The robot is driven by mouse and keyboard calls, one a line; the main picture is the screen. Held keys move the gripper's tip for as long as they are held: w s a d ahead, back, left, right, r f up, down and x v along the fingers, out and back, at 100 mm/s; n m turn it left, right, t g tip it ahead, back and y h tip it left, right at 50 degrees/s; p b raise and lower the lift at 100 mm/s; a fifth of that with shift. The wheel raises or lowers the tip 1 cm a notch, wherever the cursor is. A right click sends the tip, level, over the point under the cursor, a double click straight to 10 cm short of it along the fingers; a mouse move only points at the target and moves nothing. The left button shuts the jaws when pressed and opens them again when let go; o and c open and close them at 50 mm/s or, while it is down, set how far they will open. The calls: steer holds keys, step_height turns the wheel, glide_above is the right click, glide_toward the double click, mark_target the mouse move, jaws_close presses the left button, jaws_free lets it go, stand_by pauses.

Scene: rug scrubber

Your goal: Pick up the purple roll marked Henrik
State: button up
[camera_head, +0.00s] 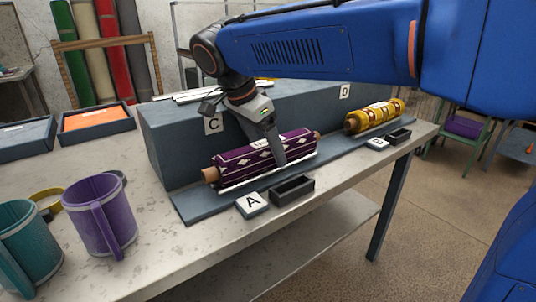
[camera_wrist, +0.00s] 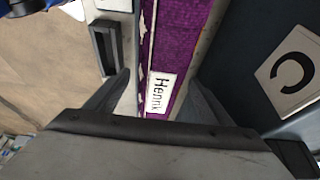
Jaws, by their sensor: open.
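The purple roll (camera_head: 240,163) with white diamond patterns lies on the blue-grey stand, behind the tile marked A. Its white label reads Henrik in the wrist view (camera_wrist: 160,92); in the head view my gripper partly covers the label. My gripper (camera_head: 277,158) reaches down over the right half of the roll. In the wrist view its two fingers (camera_wrist: 160,92) are apart, one on each side of the roll. I cannot tell whether they touch it.
A yellow roll (camera_head: 372,116) lies farther right on the stand (camera_head: 180,203). A small black tray (camera_head: 293,190) and tile A (camera_head: 251,204) sit in front. The C sign (camera_head: 213,125) is on the raised back. Purple (camera_head: 100,215) and teal (camera_head: 30,248) mugs stand left.

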steer(key=shift+x, duration=0.9)
